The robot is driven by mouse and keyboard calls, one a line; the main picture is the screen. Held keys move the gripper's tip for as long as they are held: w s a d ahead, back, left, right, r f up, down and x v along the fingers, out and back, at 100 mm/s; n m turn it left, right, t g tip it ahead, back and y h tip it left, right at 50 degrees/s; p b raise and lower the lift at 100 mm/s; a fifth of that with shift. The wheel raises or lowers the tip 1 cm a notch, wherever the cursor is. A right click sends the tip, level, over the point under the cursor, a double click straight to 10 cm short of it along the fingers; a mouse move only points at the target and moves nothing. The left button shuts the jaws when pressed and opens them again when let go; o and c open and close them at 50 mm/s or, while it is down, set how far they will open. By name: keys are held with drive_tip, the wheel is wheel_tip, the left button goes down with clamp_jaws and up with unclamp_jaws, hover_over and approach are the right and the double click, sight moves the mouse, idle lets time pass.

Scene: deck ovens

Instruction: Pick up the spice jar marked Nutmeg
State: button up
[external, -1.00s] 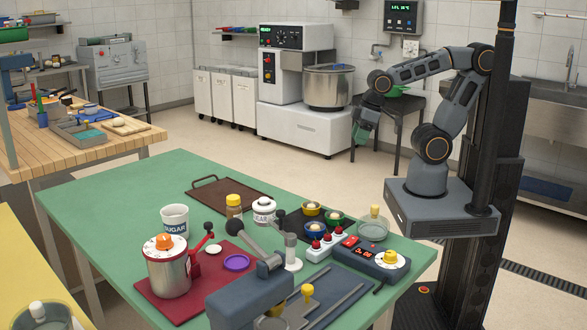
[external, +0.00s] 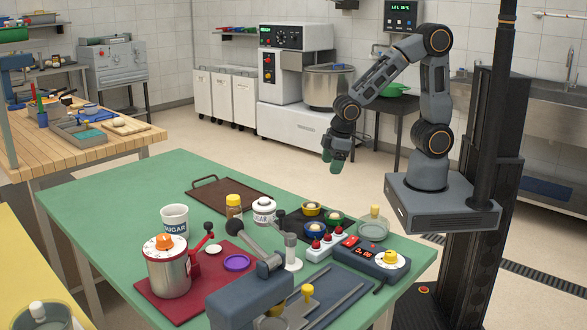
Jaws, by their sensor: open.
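A small brown spice jar with a yellow lid (external: 234,207) stands upright on the green table, at the near edge of a brown tray. Its label is too small to read, so I cannot tell whether it is marked Nutmeg. My gripper (external: 334,162) is open and empty, pointing down, with green fingertips. It hangs in the air to the right of the jar in the picture and appears well above table height.
The green table (external: 110,205) is crowded around the jar. The table's far left is clear.

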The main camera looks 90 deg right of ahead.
drive_tip(key=w+a+f+t, duration=0.1)
drive_tip(key=w+a, duration=0.1)
drive_tip(key=w, duration=0.2)
drive_tip(key=w+a+f+n+t+y, duration=0.1)
drive_tip(key=w+a+f, duration=0.1)
drive_tip(key=w, duration=0.2)
drive_tip(key=w+a+f+n+t+y, duration=0.1)
drive_tip(key=w+a+f+t, duration=0.1)
drive_tip(key=w, duration=0.2)
drive_tip(key=shift+a+f+p, duration=0.1)
drive_tip(key=shift+f+p, duration=0.15)
drive_tip(key=shift+p, duration=0.15)
drive_tip(key=w+a+t+y, duration=0.1)
drive_tip(key=w, duration=0.1)
drive_tip(key=w+a+r+n+t+y, duration=0.1)
drive_tip(key=w+a, duration=0.1)
drive_tip(key=shift+a+t+y, duration=0.25)
drive_tip(key=shift+t+y, duration=0.05)
drive_tip(key=w+a+r+n+t+y, duration=0.1)
drive_tip(key=w+a+r+t+y, duration=0.15)
drive_tip(key=r, duration=0.25)
drive_tip(key=p, duration=0.1)
approach(233, 203)
drive_tip(key=w+f, duration=0.3)
drive_tip(key=shift+y, duration=0.25)
drive_tip(key=shift+d+p+x, duration=0.2)
drive_tip(key=shift+p+x, duration=0.7)
drive_tip(key=shift+x, duration=2.25)
drive_tip(key=shift+w, duration=0.1)
